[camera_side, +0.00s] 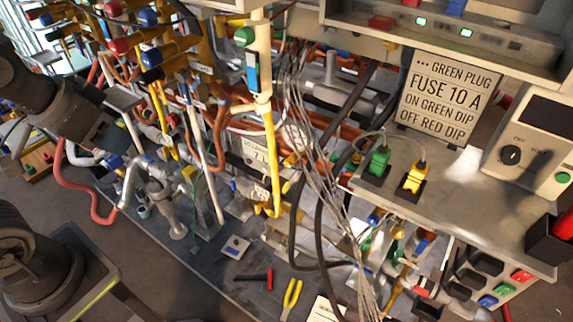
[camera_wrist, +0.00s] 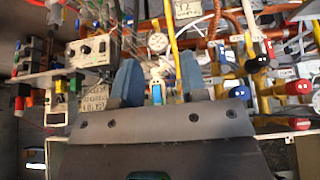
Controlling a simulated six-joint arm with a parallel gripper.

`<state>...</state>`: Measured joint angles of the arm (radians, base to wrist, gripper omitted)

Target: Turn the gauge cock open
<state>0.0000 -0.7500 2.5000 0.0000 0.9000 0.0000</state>
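I cannot pick out the gauge cock with certainty in either view. In the wrist view, a round white-faced gauge (camera_wrist: 158,41) shows beyond the gap between my fingers. A small blue and white part (camera_wrist: 157,91) also shows in that gap. My gripper (camera_wrist: 159,74) has its two blue-grey fingers spread well apart, with nothing seen held between them. The gripper body hides the lower middle of the wrist view. In the side view, my dark arm comes in from the left beside the pipework, and its fingertips are hard to make out.
Red, blue and yellow valve handles (camera_side: 128,42) crowd the upper left. A cream post (camera_side: 262,85), yellow pipes and hanging cables fill the middle. A sign (camera_side: 437,97) and a shelf with a green plug (camera_side: 378,163) and yellow plug (camera_side: 415,177) stand right. Pliers (camera_side: 291,297) lie below.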

